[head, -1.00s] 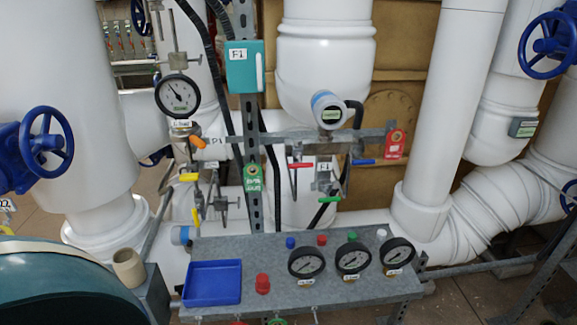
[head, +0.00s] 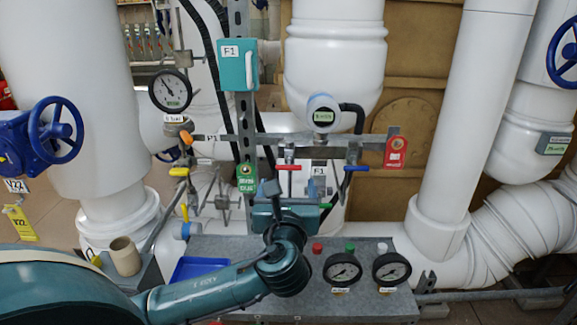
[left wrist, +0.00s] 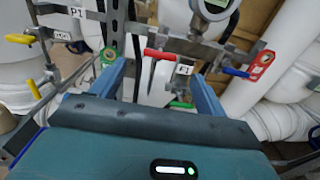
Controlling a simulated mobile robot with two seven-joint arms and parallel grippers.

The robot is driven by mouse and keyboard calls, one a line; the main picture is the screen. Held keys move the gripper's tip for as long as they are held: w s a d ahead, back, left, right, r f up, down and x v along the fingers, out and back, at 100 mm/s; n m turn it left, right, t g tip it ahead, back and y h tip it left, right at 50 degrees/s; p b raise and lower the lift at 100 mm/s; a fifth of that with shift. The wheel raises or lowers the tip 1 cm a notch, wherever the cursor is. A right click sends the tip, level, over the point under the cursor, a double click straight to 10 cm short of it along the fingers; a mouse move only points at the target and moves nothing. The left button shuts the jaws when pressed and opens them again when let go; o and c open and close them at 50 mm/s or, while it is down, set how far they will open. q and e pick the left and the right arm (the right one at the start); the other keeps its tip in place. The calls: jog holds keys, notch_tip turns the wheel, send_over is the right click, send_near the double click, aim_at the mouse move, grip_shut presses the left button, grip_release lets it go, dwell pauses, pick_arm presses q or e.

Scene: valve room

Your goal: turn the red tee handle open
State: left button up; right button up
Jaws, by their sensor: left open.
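The red tee handle (head: 288,167) lies level across its small valve below the grey rail. It also shows in the left wrist view (left wrist: 160,54), ahead of the jaws and between the two fingers in the picture. My left gripper (head: 290,195) is just below the handle in the head view, with clear picture space between them. In the left wrist view its blue fingers (left wrist: 158,72) are spread wide and nothing is between them. The handle looks untouched. The gripper body and arm hide part of the piping below the handle. My right gripper is not in view.
A blue handle (head: 356,168) and a green handle (head: 326,206) are close on the right. A yellow handle (head: 179,172) is on the left. A red tag (head: 396,151) and a green tag (head: 246,177) hang nearby. Gauges (head: 342,270) stand on the grey bench (head: 362,304) below.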

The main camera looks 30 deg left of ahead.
aim_at(289, 168)
pick_arm(q)
jog(key=x, duration=0.9)
jog(key=shift+w+d+p, duration=0.1)
jog(key=shift+p, duration=0.2)
jog(key=shift+c, duration=0.5)
jog(key=c, duration=0.9)
